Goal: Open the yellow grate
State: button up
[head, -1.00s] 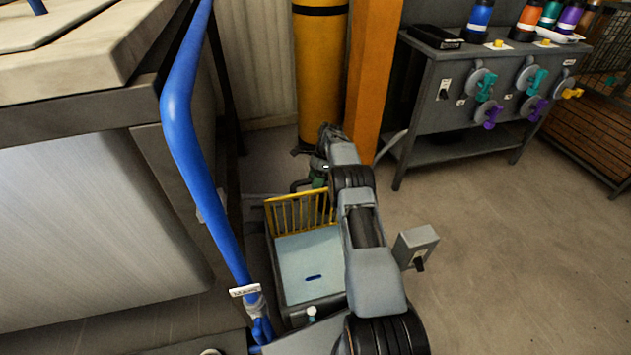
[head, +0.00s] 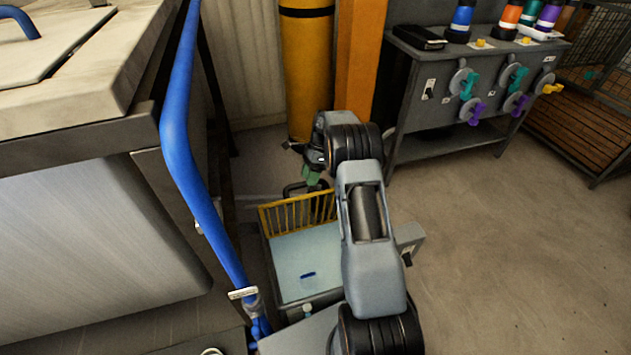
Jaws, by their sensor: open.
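The yellow grate (head: 297,213) is a row of yellow bars under a top rail. It stands raised along the far edge of a low grey box with a pale blue top (head: 306,262). My arm covers the right end of the grate. My gripper (head: 314,158) is small in the view, beyond and above the grate, close to the foot of the yellow cylinder. It is open and looks apart from the grate. Its fingertips are partly hidden by my own wrist.
A thick blue pipe (head: 188,160) and a large tank (head: 110,240) stand close on the left. The yellow cylinder (head: 306,75) and an orange post (head: 357,60) stand behind. A grey valve bench (head: 440,80) is at back right. The floor at right is clear.

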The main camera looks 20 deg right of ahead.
jog(key=s+a+r+p, duration=0.1)
jog(key=s+r+p, duration=0.1)
jog(key=s, duration=0.5)
jog(key=shift+s+a+r, duration=0.25)
jog(key=shift+s+r, duration=0.05)
jog(key=shift+r, duration=0.35)
jog(key=shift+c, duration=0.5)
